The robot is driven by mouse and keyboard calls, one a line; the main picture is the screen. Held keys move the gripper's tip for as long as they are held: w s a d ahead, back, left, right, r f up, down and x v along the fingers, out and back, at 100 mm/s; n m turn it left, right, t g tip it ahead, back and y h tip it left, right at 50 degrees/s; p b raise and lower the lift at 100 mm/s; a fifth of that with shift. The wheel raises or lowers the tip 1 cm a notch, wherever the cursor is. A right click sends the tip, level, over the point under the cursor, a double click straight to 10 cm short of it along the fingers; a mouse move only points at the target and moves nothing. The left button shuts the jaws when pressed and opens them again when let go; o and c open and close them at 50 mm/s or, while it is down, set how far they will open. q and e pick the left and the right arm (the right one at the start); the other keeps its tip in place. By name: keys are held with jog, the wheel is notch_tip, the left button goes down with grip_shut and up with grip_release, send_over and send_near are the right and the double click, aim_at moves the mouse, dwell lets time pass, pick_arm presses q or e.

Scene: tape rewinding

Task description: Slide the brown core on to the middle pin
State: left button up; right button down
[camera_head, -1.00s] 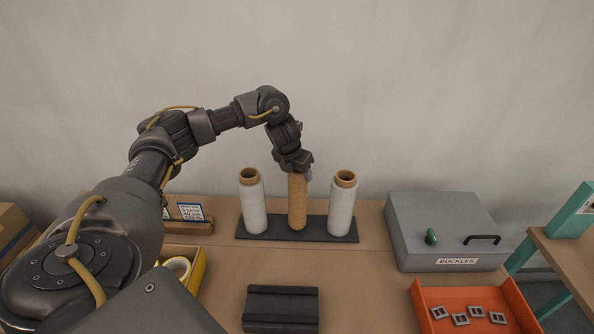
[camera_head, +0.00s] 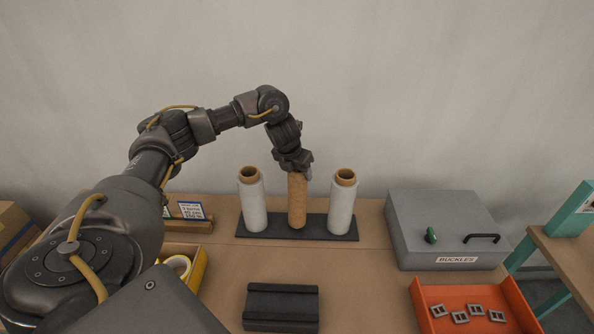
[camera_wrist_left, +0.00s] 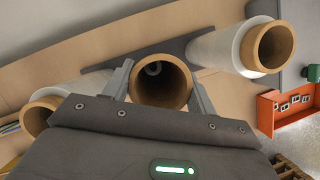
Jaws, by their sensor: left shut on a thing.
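The brown core (camera_head: 297,203) stands upright between two white rolls at the middle of the dark pin base (camera_head: 340,236). My left gripper (camera_head: 299,168) is shut on its top end. In the left wrist view the two fingers lie on either side of the core (camera_wrist_left: 160,82), and a pale round pin end shows inside its bore. The middle pin is otherwise hidden by the core. In the head view the core's lower end appears at the base; I cannot tell whether it touches. My right gripper is not in view.
White rolls on brown cores stand close at left (camera_head: 253,205) and right (camera_head: 341,207). A grey buckles box (camera_head: 440,230) and an orange tray (camera_head: 470,300) are at right. A dark block (camera_head: 281,307) lies in front, and a yellow bin (camera_head: 199,272) at front left.

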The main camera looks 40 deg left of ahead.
pick_arm(q)
jog(key=shift+f+b, duration=0.4)
jog(key=shift+f, duration=0.2)
jog(key=o, duration=1.8)
jog(key=shift+c, duration=0.2)
notch_tip(320, 180, up, 8)
jog(key=p, duration=0.6)
jog(key=shift+p, duration=0.4)
jog(key=p+v, duration=0.1)
jog(key=v, duration=0.9)
jog(key=shift+r+p, duration=0.35)
jog(key=shift+p, duration=0.05)
